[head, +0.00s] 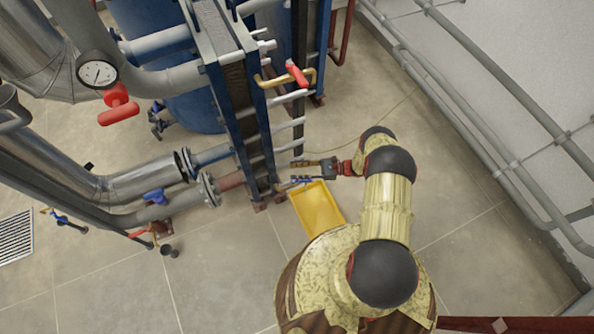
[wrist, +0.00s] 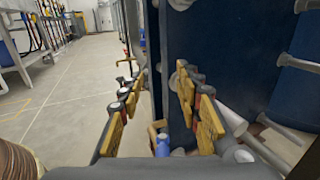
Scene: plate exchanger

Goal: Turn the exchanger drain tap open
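The exchanger drain tap, with a blue handle (head: 302,179), is low at the near end of the blue plate exchanger (head: 243,100), just above a yellow tray (head: 332,214). In the wrist view a blue handle (wrist: 162,146) with a brass-coloured part shows low between my fingers. My gripper (head: 298,171) is beside the tap at low height, pointing left toward the exchanger. In the wrist view its two yellow-padded fingers (wrist: 158,88) stand apart with nothing clamped between them. I cannot tell whether a finger touches the handle.
A red-handled valve (head: 297,73) on a brass pipe is higher on the exchanger. A gauge (head: 97,72), a red handle (head: 118,108) and a blue handle (head: 154,196) are on the left pipework. Wall pipes (head: 480,100) run along the right.

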